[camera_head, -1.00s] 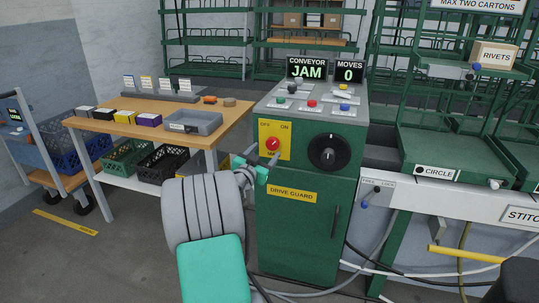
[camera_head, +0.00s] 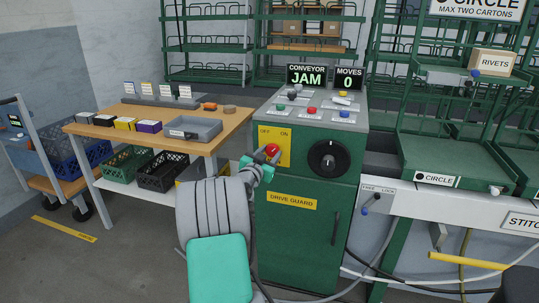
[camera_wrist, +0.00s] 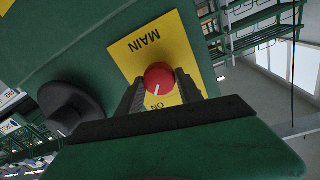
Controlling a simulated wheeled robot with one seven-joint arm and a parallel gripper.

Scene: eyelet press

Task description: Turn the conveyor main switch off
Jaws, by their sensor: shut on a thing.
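The main switch is a red round knob (camera_head: 272,150) on a yellow plate (camera_head: 284,136) with OFF at left and ON at right, on the green machine's front. My gripper (camera_head: 266,155) is at the plate, its dark fingers shut on the knob. In the wrist view the red knob (camera_wrist: 159,77) sits between the two fingers (camera_wrist: 160,88). Its white mark points down toward the word ON. The word OFF is hidden there behind a finger, but shows in the head view.
A black dial (camera_head: 328,158) is right of the plate. Coloured buttons (camera_head: 312,110) sit on the sloped top, below a display reading CONVEYOR JAM (camera_head: 307,76) and a MOVES 0 display (camera_head: 349,77). The drive guard door (camera_head: 310,235) is below. A wooden table (camera_head: 225,125) stands at left.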

